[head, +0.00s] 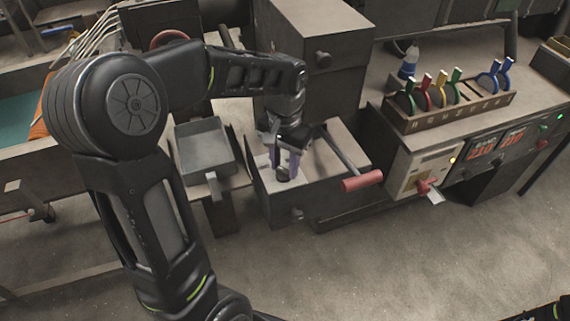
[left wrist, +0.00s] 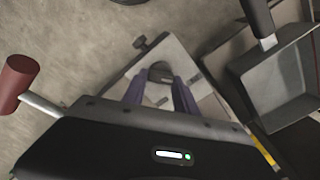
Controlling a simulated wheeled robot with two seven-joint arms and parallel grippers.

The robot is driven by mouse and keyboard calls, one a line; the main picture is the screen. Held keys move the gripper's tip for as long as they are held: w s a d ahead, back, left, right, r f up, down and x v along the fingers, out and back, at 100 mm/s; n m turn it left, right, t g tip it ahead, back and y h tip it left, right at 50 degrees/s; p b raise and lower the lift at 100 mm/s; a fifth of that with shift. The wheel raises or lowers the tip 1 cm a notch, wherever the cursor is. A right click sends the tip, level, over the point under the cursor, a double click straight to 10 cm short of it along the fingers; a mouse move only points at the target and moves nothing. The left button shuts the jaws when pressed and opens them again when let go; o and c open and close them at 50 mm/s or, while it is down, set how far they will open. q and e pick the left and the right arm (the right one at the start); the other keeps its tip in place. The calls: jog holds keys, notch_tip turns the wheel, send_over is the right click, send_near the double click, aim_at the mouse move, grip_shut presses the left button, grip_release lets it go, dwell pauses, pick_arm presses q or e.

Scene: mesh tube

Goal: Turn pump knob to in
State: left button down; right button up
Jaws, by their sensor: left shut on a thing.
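A dark round knob (head: 282,174) sits at the top of a grey metal box (head: 330,200) in the middle of the head view. My left gripper (head: 288,163) points down from above, and its two purple fingers are shut on the knob. In the left wrist view the knob (left wrist: 161,73) shows between the fingertips of the gripper (left wrist: 160,90). Its markings and its in or out setting cannot be read. My right gripper is not in view.
A lever with a red handle (head: 362,180) sticks out beside the box, close to my left gripper. A grey open tray (head: 204,150) stands to the left. A control panel (head: 425,172) and a rack of coloured-handled tools (head: 450,105) are at the right. The front floor is clear.

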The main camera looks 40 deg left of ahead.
aim_at(284, 168)
pick_arm(q)
jog(key=shift+n, duration=1.3)
jog(key=c, duration=1)
grip_release()
jog(key=shift+o, duration=0.2)
notch_tip(284, 168, up, 8)
jog(key=shift+f, duration=0.1)
jog(key=shift+s, duration=0.1)
